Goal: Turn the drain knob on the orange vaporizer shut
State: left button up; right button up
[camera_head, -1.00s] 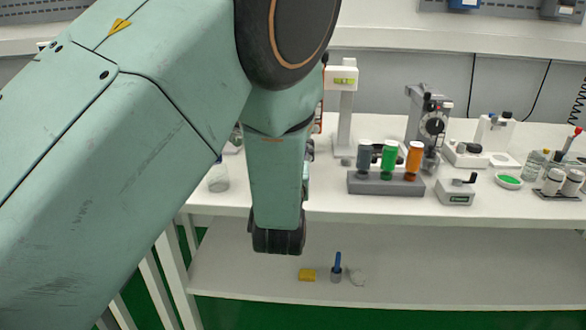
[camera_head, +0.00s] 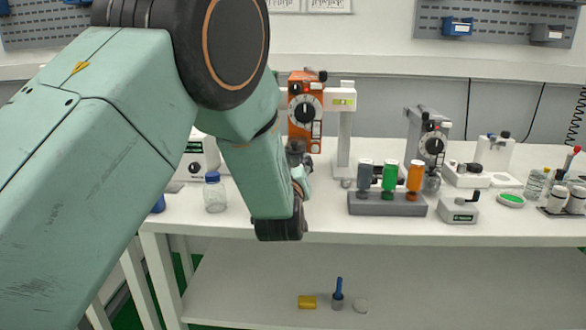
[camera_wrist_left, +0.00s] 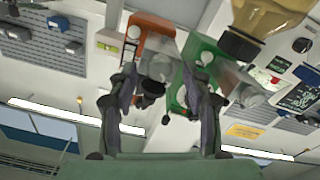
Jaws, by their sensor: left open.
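The orange vaporizer (camera_head: 312,131) stands on the bench behind my left arm in the head view. Its black dial with a white pointer faces me, and its lower part is partly hidden by my left gripper (camera_head: 299,168). In the left wrist view the orange vaporizer (camera_wrist_left: 149,34) appears at the top, beyond the fingers. My left gripper (camera_wrist_left: 160,88) is open there, its fingers spread apart. A dark round part, perhaps the drain knob (camera_wrist_left: 150,89), shows between the fingers; I cannot tell whether either finger touches it. My right gripper is in neither view.
A white stand with a level (camera_head: 343,130) is just right of the orange vaporizer. A rack (camera_head: 386,207) with grey, green and orange bottles stands nearer the front edge. A grey vaporizer (camera_head: 414,132) is farther right.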

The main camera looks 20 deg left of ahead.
pick_arm(q)
jog(key=shift+w+a, duration=0.1)
jog(key=shift+w, duration=0.2)
jog(key=shift+c, duration=0.4)
grip_shut()
